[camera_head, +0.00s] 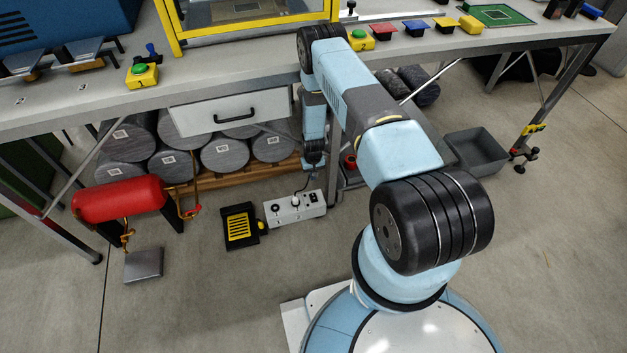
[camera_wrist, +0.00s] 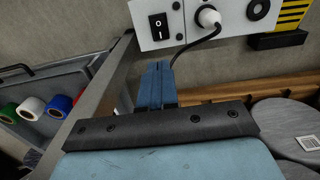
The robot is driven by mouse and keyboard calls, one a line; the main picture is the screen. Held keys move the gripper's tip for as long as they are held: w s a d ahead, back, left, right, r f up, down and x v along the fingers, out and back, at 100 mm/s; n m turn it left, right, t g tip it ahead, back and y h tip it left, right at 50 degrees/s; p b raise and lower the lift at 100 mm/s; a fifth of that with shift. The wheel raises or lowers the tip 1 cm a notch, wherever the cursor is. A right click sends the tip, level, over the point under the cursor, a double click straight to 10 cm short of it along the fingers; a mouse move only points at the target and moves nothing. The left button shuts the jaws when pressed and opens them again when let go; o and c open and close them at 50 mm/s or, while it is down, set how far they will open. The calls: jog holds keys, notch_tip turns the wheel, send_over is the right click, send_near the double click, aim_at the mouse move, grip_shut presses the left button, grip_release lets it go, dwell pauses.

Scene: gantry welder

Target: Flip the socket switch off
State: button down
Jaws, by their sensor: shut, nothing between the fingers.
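The white socket box (camera_head: 295,207) sits on the floor under the bench in the head view. Its black rocker switch (camera_head: 313,197) is at the box's right end. In the wrist view the box is at the top, with the switch (camera_wrist: 158,27) left of a white plug (camera_wrist: 208,17) with a black cable. Which side of the rocker is pressed in is not clear. My gripper (camera_wrist: 158,66) has its blue fingers together, empty, pointing toward the box just below the switch and apparently apart from it. In the head view my arm hides most of the gripper.
A black tray with a yellow grille (camera_head: 240,228) lies left of the box. A wooden pallet (camera_head: 235,178) with grey cylinders is behind. A bench leg (camera_wrist: 100,90) runs close beside my fingers. A grey bin (camera_head: 474,150) stands right. The floor in front is clear.

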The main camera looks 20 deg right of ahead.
aim_at(314, 196)
notch_tip(314, 196, down, 13)
jog(key=shift+r, duration=0.2)
dwell(0.4)
jog(key=shift+f, duration=0.1)
jog(key=shift+s, duration=0.1)
dwell(0.5)
jog(key=shift+s, duration=0.8)
jog(key=shift+w+r, duration=0.15)
jog(key=shift+r, duration=0.05)
jog(key=shift+r, duration=0.15)
notch_tip(314, 196, up, 13)
jog(key=shift+r, duration=0.2)
